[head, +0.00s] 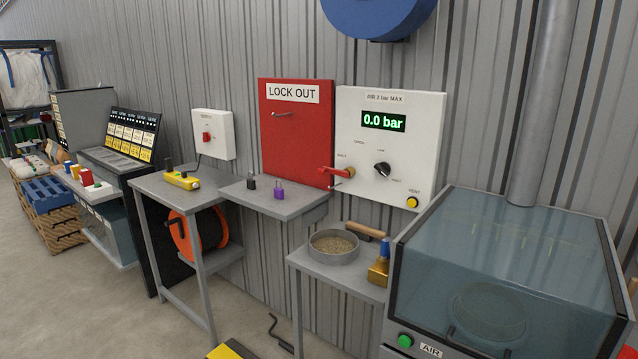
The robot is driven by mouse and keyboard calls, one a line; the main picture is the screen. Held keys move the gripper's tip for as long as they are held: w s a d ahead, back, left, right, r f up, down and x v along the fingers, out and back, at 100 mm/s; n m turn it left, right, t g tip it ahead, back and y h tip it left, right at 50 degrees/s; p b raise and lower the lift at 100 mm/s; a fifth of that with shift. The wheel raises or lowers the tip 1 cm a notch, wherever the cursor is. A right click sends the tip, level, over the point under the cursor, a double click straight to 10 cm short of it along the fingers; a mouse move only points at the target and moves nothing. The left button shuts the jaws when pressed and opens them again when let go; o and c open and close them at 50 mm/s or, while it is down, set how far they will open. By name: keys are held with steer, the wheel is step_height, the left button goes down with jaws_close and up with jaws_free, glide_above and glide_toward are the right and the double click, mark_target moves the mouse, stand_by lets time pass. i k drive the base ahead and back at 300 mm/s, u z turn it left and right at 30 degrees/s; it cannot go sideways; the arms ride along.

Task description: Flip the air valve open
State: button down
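The air valve is a red lever (334,172) low on the left side of the white air panel (414,119). The lever lies nearly level, tilted slightly, with its handle out to the left over the edge of the red lockout board. A small label sits above it. The panel's green display (383,121) reads 0.0 bar. A black knob (382,169) and a yellow button (412,202) are also on the panel, to the right of the lever. My gripper is not in view.
Below the lever, a grey shelf (287,205) holds a black padlock (251,183) and a purple padlock (279,193). A small table holds a round sieve (333,247) and a brass-coloured tool (378,275). A clear-lidded cabinet (500,230) stands at right. Floor at left front is open.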

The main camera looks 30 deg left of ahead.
mark_target(321, 170)
steer(key=u, duration=0.9)
